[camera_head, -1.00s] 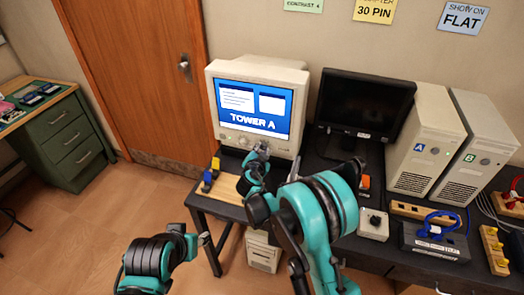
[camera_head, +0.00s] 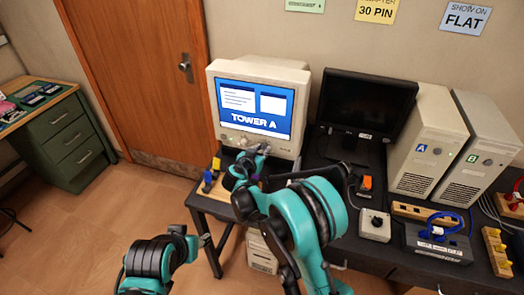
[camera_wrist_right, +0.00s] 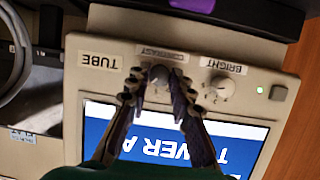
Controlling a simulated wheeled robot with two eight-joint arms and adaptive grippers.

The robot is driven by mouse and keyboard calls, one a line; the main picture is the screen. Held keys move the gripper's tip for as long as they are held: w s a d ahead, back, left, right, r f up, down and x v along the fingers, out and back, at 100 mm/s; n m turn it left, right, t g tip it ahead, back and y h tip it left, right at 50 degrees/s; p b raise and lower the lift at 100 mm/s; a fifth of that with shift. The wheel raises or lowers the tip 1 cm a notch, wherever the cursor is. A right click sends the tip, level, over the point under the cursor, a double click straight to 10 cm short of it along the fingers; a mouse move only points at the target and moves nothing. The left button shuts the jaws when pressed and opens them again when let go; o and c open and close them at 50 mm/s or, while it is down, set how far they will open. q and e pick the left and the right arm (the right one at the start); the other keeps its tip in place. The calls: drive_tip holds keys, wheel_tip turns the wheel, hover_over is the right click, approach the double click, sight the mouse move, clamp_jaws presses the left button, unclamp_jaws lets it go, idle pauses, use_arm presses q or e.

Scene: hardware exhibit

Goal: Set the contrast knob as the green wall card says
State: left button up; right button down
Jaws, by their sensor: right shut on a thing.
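The beige tube monitor (camera_head: 285,77) stands on the dark desk and shows "TOWER A" on a blue screen. In the right wrist view its front is upside down, with the contrast knob (camera_wrist_right: 159,75) under a "CONTRAST" label. My right gripper (camera_head: 262,149) is at the monitor's lower front edge. In the wrist view my right gripper (camera_wrist_right: 160,84) is shut on the contrast knob, which its fingertips partly hide; I cannot read the setting. The green wall card (camera_head: 305,4) is cut off by the top edge. My left gripper (camera_head: 203,240) is low at left, its jaws unclear.
The bright knob (camera_wrist_right: 221,88) sits close beside the contrast knob. A dark flat monitor (camera_head: 362,104), two towers marked A (camera_head: 421,135) and B (camera_head: 485,140), and a grey knob box (camera_head: 374,224) stand to the right. The floor at left is clear.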

idle(0.3)
drive_tip(key=c, duration=1.3)
unclamp_jaws()
drive_tip(key=v, duration=1.2)
